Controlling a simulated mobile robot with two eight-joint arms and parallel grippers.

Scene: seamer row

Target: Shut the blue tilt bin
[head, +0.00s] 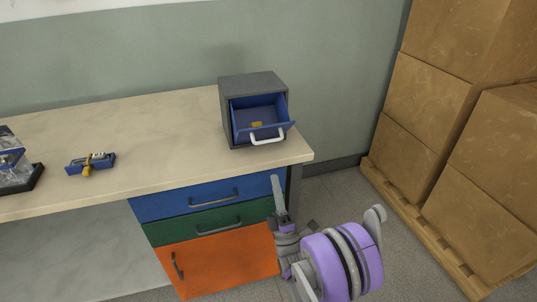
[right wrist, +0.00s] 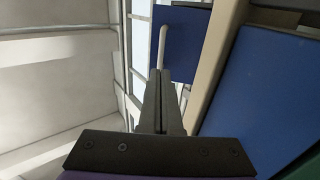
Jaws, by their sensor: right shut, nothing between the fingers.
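The blue tilt bin (head: 262,121) sits in a dark grey housing (head: 252,85) near the right end of the bench. It is tilted out and open, with a white handle (head: 267,137) on its front and a small yellow item inside. My right gripper (head: 276,182) points upward in front of the bench's right end, below the bin and apart from it. Its fingers are shut and empty. In the right wrist view, the bin's blue front (right wrist: 184,34) and white handle (right wrist: 162,46) show beyond the fingertips (right wrist: 160,74). My left gripper is not in view.
The bench top (head: 150,135) is mostly clear. A blue tool with a yellow part (head: 90,163) lies at left, near a clear object on a dark base (head: 22,182). Under the bench are blue (head: 170,205), green and orange fronts. Stacked boxes (head: 425,95) stand on a pallet at right.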

